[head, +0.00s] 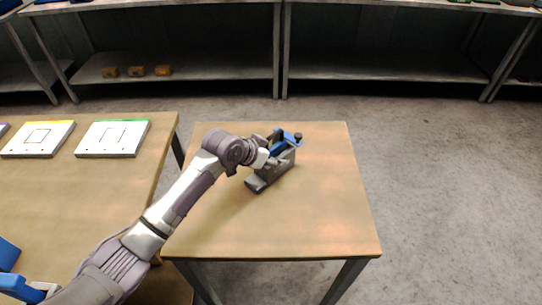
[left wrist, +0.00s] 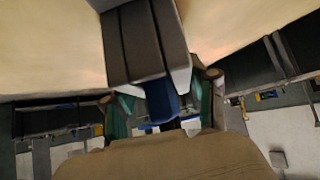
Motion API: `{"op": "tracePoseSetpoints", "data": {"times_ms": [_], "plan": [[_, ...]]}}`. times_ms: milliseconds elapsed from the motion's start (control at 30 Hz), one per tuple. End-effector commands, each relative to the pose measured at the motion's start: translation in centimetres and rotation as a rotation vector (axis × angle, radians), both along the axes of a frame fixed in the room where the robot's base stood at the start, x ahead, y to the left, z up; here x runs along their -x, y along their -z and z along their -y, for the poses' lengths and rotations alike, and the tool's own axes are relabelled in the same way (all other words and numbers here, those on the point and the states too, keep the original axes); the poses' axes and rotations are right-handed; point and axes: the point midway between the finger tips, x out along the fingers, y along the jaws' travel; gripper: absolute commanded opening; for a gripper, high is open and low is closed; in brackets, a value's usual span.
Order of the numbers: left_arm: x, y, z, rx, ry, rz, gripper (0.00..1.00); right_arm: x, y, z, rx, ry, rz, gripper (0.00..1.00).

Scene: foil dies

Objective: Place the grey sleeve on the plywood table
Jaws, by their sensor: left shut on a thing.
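The grey sleeve (head: 272,172) is a long, dark grey block over the plywood table (head: 310,215) in the head view. It lies tilted across the picture, its lower end toward the front left. My left gripper (head: 276,154) is shut on it near its upper end. A blue part (head: 286,137) with a dark knob shows beside the jaws. In the left wrist view the grooved grey sleeve (left wrist: 142,42) extends away from the jaws (left wrist: 162,112), with blue between the fingers. I cannot tell whether the sleeve touches the tabletop. My right gripper is not in view.
The plywood table is otherwise bare, with free room at right and front. Another wooden table (head: 60,190) at left carries white panels (head: 113,138) and blue things (head: 20,286). Metal shelving (head: 190,72) with small orange boxes (head: 136,71) stands at the back.

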Motion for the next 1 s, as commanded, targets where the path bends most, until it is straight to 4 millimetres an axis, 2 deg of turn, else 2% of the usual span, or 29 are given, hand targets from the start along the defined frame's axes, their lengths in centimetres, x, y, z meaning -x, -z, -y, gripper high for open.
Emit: {"op": "tracePoseSetpoints", "data": {"times_ms": [200, 233, 367, 767, 867, 1000], "plan": [[-0.1, 0.0, 0.1, 0.004, 0.0, 0.004, 0.12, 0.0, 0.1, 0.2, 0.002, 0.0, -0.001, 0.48], [0.0, 0.3, 0.0, 0.001, -0.001, 0.0, 0.59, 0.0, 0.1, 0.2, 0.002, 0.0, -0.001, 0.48], [0.0, 0.2, 0.0, 0.0, -0.001, -0.001, 0.81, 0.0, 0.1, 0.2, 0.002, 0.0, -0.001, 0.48], [0.1, -0.2, -0.1, 0.001, -0.001, 0.0, 0.83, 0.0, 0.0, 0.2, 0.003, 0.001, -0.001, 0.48], [0.6, -1.0, -0.7, 0.001, -0.001, 0.001, 0.83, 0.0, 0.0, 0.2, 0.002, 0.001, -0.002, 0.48], [2.0, -3.0, -2.2, -0.001, -0.001, 0.003, 0.83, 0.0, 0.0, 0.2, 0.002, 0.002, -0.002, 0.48]]}}
